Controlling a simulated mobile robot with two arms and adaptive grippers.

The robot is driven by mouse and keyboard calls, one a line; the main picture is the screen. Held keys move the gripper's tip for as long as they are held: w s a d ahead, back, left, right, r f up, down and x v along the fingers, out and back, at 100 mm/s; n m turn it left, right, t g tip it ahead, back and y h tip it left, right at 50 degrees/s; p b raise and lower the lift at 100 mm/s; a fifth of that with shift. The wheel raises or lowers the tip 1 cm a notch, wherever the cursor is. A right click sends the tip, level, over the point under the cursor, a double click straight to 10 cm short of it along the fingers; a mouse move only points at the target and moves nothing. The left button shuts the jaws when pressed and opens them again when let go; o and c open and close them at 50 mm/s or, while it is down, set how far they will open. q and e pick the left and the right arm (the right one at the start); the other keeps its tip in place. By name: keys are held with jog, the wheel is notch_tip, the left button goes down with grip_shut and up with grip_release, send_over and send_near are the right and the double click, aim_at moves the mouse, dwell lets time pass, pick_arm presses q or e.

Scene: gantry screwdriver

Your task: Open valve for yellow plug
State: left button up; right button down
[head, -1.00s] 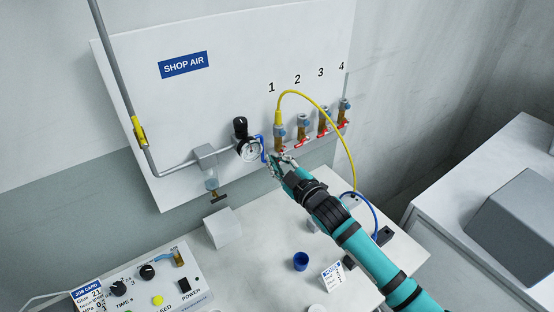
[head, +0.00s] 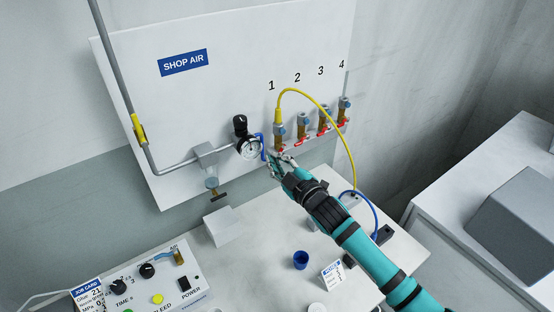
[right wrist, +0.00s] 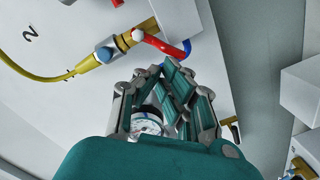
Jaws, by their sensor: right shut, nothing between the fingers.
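The yellow plug (head: 278,116) on the yellow hose sits on top of the valve under label 1 on the wall panel. That valve's red handle (head: 282,150) shows just above my right gripper (head: 279,161). In the right wrist view the red handle (right wrist: 165,46) slants away from the brass valve body, just beyond my shut fingertips (right wrist: 166,72). The yellow plug (right wrist: 88,64) and a blue collar are also seen there. My fingers are shut and empty, close to the handle; I cannot tell whether they touch it. My left gripper is not in view.
Three more valves with red handles (head: 324,127) stand to the right. A pressure gauge (head: 249,149) and blue tube are just left of my gripper. Below are a table (head: 250,262), a blue cup (head: 301,260) and a control box (head: 160,285).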

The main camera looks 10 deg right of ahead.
jog(key=shift+f+n, duration=0.25)
jog(key=shift+n, duration=0.15)
jog(key=f+n, duration=0.1)
jog(key=n, duration=0.1)
jog(key=n+b, duration=0.1)
jog(key=n, duration=0.2)
jog(key=d+f+n+b, duration=0.1)
jog(key=n, duration=0.1)
jog(key=shift+w+d+f, duration=0.1)
jog(key=shift+w+f, duration=0.15)
jog(key=shift+f, duration=0.05)
